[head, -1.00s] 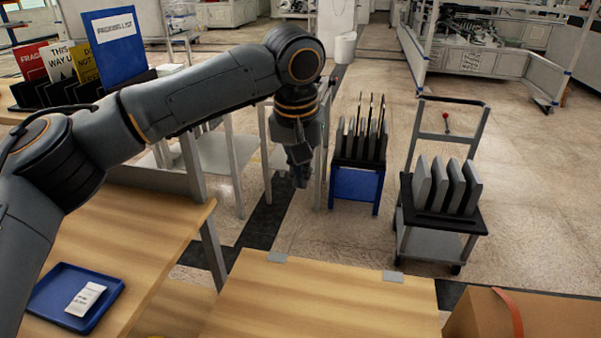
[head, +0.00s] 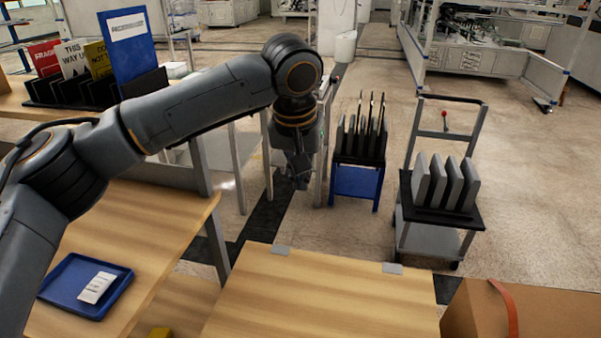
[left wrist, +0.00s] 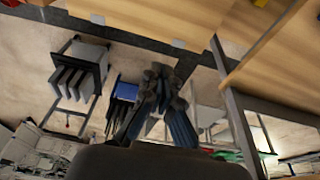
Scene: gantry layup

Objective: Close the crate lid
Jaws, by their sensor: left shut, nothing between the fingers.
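A flat wooden panel (head: 318,300), which looks like the crate lid, fills the bottom middle of the head view. Two small grey hinge-like plates sit on its far edge, at left (head: 281,249) and right (head: 392,268). The crate body beneath is hidden, so I cannot tell how far the lid is closed. The panel also shows at the top of the left wrist view (left wrist: 140,12). My left gripper (head: 301,180) is shut and empty, pointing down beyond the panel's far edge, apart from it. It also shows in the left wrist view (left wrist: 158,80). My right gripper is out of view.
A wooden table (head: 150,240) with a blue tray (head: 60,302) stands at left. A brown box (head: 545,315) with a red strap is at lower right. A blue stand (head: 356,184) and a trolley (head: 428,240) with grey panels stand beyond. Open floor lies between.

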